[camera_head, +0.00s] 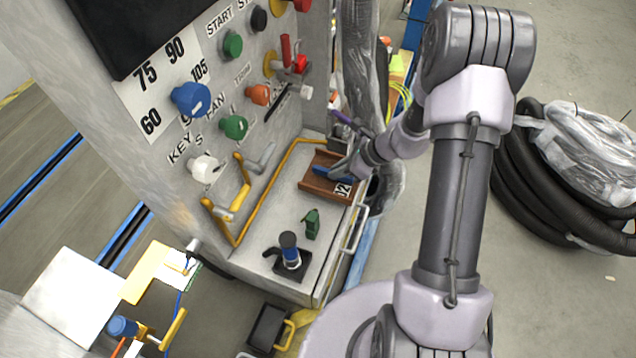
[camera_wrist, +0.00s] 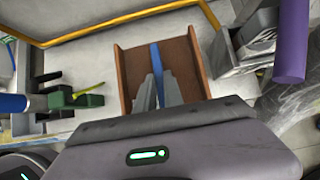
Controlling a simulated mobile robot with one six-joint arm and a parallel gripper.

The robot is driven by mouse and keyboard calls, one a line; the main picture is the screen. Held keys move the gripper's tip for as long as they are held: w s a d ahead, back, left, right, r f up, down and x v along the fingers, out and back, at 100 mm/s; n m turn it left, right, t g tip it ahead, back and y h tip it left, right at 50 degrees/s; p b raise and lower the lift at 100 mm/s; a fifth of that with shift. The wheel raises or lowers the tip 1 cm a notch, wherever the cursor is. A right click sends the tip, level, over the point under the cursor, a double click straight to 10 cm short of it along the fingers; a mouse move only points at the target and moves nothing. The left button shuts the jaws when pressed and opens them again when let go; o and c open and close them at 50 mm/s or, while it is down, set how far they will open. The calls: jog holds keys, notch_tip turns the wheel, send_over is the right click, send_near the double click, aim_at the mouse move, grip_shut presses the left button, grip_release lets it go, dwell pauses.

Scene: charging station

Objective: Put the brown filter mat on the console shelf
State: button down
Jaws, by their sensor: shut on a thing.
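A brown piece with raised side walls (camera_head: 312,187) lies on the grey console shelf (camera_head: 262,232), near its right back part. It is the only clearly brown thing, and I cannot tell for certain that it is the filter mat. In the wrist view the brown piece (camera_wrist: 128,78) lies straight ahead, around the fingertips. My gripper (camera_wrist: 158,85) is shut on a slim blue piece (camera_wrist: 156,56), which sits inside the brown walls. In the head view my gripper (camera_head: 348,171) is low over the brown piece and hides part of it. The shelf shows bare in the wrist view (camera_wrist: 85,62).
A blue-topped black knob (camera_head: 289,250) and a small green clip (camera_head: 311,224) stand on the front of the shelf. A yellow rail (camera_head: 262,203) runs along its back and left. The control panel (camera_head: 225,95) rises behind. Black hoses (camera_head: 540,200) lie on the floor at right.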

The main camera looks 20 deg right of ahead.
aim_at(321, 178)
jog(key=a, duration=0.2)
jog(key=w+a, duration=0.1)
jog(key=shift+w+a+f+b, duration=0.1)
jog(key=shift+a+f+b, duration=0.15)
jog(key=shift+a+b, duration=0.15)
jog(key=f, duration=0.1)
jog(key=f+b, duration=0.2)
jog(key=shift+a+f, duration=0.2)
jog(key=shift+a, duration=0.1)
jog(key=shift+w+d+f, duration=0.1)
jog(key=shift+f, duration=0.05)
jog(key=shift+r, duration=0.2)
jog(key=shift+f, duration=0.2)
jog(key=c, duration=1.5)
grip_release()
jog(key=shift+o, duration=0.2)
